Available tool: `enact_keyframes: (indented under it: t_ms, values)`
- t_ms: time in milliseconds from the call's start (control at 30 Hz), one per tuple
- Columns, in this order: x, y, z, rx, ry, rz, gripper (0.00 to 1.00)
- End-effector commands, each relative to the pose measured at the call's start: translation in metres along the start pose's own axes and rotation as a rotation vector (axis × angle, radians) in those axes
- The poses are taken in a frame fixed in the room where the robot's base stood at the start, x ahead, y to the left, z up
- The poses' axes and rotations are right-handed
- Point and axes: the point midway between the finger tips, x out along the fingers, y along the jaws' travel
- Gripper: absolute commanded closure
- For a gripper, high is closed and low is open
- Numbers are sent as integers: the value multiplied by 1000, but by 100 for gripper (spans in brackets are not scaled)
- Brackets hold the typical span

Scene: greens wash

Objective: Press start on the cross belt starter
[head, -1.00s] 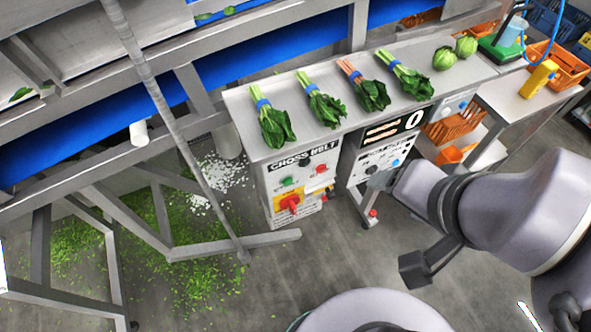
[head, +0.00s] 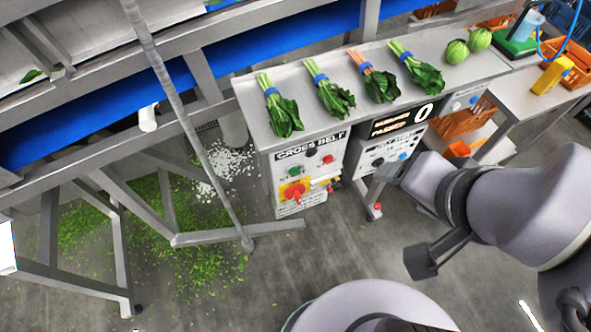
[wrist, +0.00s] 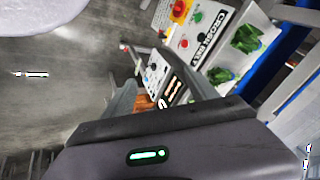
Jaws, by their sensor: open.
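The cross belt starter (head: 311,184) is a pale box with a black "CROSS BELT" label, under the front of the steel bench. It has a green button (head: 295,171) at left, a red button (head: 328,159) at right and a red rotary switch (head: 293,191) on yellow below. My gripper (head: 385,172) is open, right of the starter and apart from it, in front of the neighbouring panel. In the wrist view the starter (wrist: 194,31) is at the top, beyond my spread fingers, with its green button (wrist: 198,17) and red button (wrist: 184,43) visible.
Bundles of greens lie on the steel bench (head: 250,100) above the starter. A counter panel (head: 372,150) showing 0 stands right of the starter. A steel frame leg (head: 235,239) stands left, near green scraps on the floor. Grey floor in front of the starter is clear.

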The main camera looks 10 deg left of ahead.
Motion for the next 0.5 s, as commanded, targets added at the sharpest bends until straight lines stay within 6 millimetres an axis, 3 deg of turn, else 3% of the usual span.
enact_keyframes:
  t_ms: [167, 500]
  values:
    - [0, 0, 0, 0, 0, 0, 33]
    - [0, 0, 0, 0, 0, 0, 98]
